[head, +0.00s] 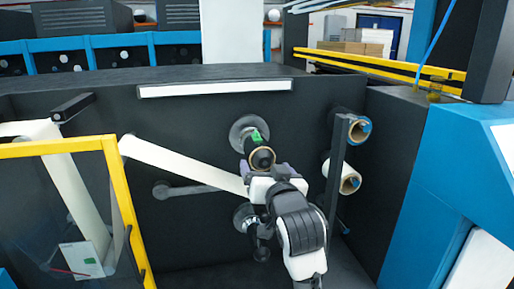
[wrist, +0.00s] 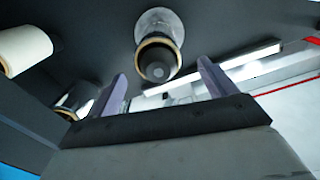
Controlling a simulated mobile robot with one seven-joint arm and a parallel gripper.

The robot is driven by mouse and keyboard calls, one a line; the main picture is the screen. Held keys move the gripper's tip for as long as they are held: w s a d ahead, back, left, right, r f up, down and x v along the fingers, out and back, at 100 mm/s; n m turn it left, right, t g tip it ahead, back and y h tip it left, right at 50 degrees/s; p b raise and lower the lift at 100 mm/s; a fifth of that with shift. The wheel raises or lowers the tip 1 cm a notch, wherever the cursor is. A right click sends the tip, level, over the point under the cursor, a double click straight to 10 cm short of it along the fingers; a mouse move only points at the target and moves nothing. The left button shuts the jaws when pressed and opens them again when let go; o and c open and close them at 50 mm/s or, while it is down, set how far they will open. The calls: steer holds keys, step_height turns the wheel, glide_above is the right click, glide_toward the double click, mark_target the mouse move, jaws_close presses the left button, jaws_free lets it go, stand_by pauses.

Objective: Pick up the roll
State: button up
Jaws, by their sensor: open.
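A narrow roll with a brown cardboard rim (head: 259,153) sits on a dark-ended spindle in the middle of the black machine panel, with a grey disc and a green piece behind it. The roll also shows in the wrist view (wrist: 143,68), its dark round end facing me. My gripper (wrist: 161,68) is open, with one purple finger on each side of the roll's end in that picture. No contact shows, and I cannot tell the depth gap. In the head view my gripper (head: 262,172) is just below the roll's end and partly hidden by my wrist.
Two more rolls, a dark one (head: 355,130) and a white one (head: 342,175), stick out at right beside a dark upright post (head: 336,165). A white web (head: 180,165) runs down from the left towards my wrist. A yellow-framed clear door (head: 120,210) stands at left.

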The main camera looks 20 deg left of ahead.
mark_target(262, 153)
steer(key=shift+x, duration=1.1)
steer(key=p+x, duration=0.1)
steer(key=x, duration=0.2)
steer(key=p+x, duration=0.1)
steer(key=shift+w+r+p, duration=0.3)
steer(key=shift+w+r, duration=0.1)
steer(key=shift+w, duration=0.05)
steer(key=shift+w+a+f, duration=0.1)
steer(key=shift+w+a, duration=0.2)
steer(key=c, duration=1.1)
steer(key=shift+b, duration=0.55)
